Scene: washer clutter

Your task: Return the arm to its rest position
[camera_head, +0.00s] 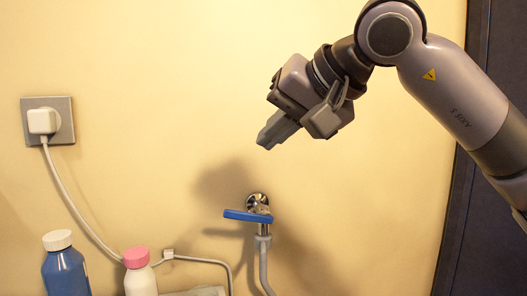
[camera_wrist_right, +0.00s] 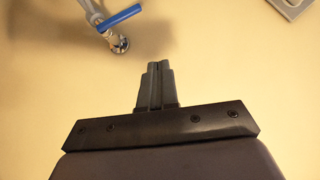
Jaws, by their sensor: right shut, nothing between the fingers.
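My right arm (camera_head: 455,95) comes in from the right in the head view, raised in front of the yellow wall. Its gripper (camera_head: 268,140) points down and to the left, above the water tap and apart from it. In the right wrist view the two dark fingers (camera_wrist_right: 157,68) are pressed together with nothing between them. My left gripper is not in view.
A tap with a blue lever (camera_head: 247,216) and grey hose sits on the wall below the gripper. A plug in a socket (camera_head: 62,121) is at left. A blue bottle (camera_head: 66,272) and a white bottle with pink cap (camera_head: 140,278) stand lower left. A dark panel (camera_head: 490,60) is at right.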

